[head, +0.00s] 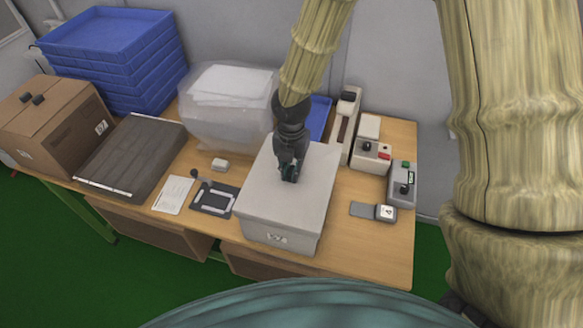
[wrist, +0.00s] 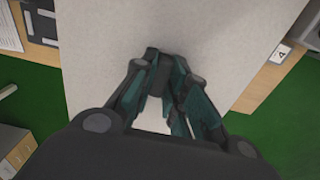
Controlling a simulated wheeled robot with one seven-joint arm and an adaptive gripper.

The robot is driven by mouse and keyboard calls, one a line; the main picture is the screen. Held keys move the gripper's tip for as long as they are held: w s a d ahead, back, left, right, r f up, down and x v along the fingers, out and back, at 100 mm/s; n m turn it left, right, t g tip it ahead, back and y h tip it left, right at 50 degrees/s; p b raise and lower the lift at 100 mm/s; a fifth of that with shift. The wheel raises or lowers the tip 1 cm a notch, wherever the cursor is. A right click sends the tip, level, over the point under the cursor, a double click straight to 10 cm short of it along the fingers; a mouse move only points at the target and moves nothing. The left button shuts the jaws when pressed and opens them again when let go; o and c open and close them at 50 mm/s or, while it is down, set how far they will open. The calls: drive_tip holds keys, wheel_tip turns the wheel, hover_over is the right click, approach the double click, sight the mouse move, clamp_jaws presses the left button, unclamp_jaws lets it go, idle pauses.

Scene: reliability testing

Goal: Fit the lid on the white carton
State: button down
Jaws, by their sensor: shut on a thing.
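Left of the carton are a black fixture (head: 214,199), a paper sheet (head: 173,195) and a small white block (head: 220,165). A clear bin (head: 225,125) stands behind. Small devices (head: 371,155) and a grey-black gauge (head: 373,211) sit close on the right.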

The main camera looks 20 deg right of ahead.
drive_tip(key=shift+f, duration=1.25)
idle(1.1)
drive_tip(key=c, duration=1.3)
unclamp_jaws()
drive_tip(key=shift+c, duration=0.2)
drive_tip(key=shift+o, duration=0.4)
drive_tip(key=o, duration=0.4)
drive_tip(key=shift+r, duration=0.1)
drive_tip(key=shift+r+p, duration=3.15)
drive_tip(key=shift+r, duration=0.3)
